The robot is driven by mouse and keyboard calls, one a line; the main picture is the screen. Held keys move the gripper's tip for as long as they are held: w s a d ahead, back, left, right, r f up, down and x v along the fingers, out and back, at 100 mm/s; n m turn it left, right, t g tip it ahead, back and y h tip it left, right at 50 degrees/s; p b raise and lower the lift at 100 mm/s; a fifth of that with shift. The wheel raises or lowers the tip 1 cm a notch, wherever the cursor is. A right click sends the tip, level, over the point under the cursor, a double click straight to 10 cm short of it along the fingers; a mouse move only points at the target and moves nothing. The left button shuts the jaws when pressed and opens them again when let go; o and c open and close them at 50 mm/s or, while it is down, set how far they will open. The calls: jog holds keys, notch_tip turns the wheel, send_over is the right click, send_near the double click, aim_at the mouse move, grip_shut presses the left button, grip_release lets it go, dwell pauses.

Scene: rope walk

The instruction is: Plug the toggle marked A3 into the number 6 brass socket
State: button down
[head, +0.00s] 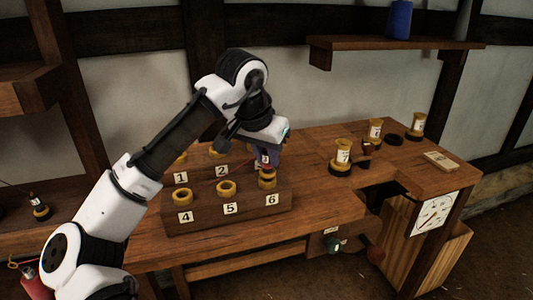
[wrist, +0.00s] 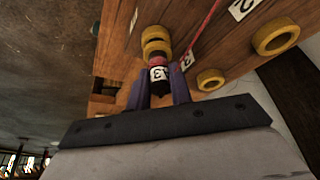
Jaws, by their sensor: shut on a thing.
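My gripper (head: 266,153) is shut on a dark toggle with a white label (wrist: 158,74); part of a character like a 3 shows on it. In the head view the toggle (head: 265,162) is upright at the number 6 brass socket (head: 267,183), at the right end of the block's front row. In the wrist view the toggle lies between my fingers (wrist: 160,82), and its end meets yellow rings (wrist: 155,34) directly ahead. I cannot tell whether its tip is inside the socket or just above it.
The wooden socket block (head: 245,208) also holds socket 5 (head: 227,188) and socket 4 (head: 181,196); 1 and 2 are behind. My gripper hides the back right. A red cord (wrist: 205,27) runs beside the toggle. Labelled spools (head: 342,152) stand on the bench to the right.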

jog(key=shift+f, duration=0.55)
jog(key=c, duration=1.5)
grip_release()
jog(key=shift+c, duration=0.2)
jog(key=p+v, duration=0.8)
jog(key=v, duration=0.3)
